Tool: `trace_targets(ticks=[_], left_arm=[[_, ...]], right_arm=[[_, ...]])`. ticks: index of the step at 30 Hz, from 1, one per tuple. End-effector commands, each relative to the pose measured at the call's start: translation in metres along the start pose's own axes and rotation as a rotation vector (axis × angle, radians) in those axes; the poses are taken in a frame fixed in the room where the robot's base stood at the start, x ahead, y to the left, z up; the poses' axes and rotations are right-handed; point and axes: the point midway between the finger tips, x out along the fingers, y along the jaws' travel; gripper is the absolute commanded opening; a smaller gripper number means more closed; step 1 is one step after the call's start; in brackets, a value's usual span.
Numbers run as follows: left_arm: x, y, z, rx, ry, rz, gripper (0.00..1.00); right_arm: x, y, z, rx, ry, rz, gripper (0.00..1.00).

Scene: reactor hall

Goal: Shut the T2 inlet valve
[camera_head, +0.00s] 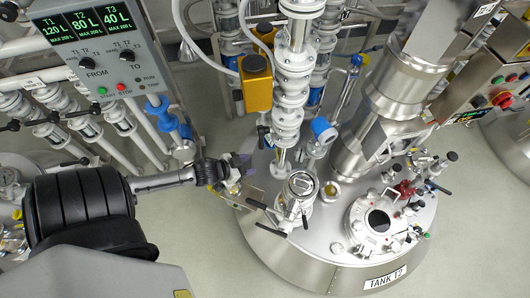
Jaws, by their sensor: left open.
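Tank T2 (290,262) is a round steel vessel at centre right, with its name label on the front rim. A vertical line of white flanged pipe fittings (289,95) comes down onto the left part of its lid. A small black lever (263,137) sticks out left of this line. I cannot tell for sure which handle belongs to the T2 inlet valve. My left gripper (238,172) is open at the tank's left edge, just below and left of that lever. It appears apart from the lever, with nothing seen between its fingers. My right gripper is not in view.
A control panel (98,45) at upper left reads T1 120 L, T2 80 L, T3 40 L. A yellow box (257,82) and a blue-capped instrument (323,130) flank the pipe line. A steel canister (299,190) stands on the lid. Floor lower left of the tank is clear.

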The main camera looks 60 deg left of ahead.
Motion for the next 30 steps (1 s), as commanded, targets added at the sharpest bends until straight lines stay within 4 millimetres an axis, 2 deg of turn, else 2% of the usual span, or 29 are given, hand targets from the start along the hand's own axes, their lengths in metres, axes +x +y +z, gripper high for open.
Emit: trace_targets(ticks=[1,3,9,15,21,24,30], left_arm=[[0.021,-0.013,0.028,0.008,0.039,0.011,0.5],[0.034,-0.031,0.043,0.009,0.103,0.036,0.5],[0.064,-0.081,0.076,0.015,0.275,0.136,0.5],[0.079,-0.125,0.097,0.027,0.418,0.267,0.5],[0.081,-0.154,0.105,0.04,0.509,0.384,0.5],[0.08,-0.163,0.105,0.044,0.535,0.426,0.5],[0.079,-0.169,0.103,0.048,0.56,0.467,0.5]], right_arm=[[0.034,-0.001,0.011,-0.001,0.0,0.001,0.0],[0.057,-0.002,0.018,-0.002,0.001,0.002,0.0],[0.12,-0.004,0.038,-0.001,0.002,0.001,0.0],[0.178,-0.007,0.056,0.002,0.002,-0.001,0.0],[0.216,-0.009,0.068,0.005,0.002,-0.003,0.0],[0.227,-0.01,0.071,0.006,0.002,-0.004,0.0],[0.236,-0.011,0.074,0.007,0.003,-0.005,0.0]])
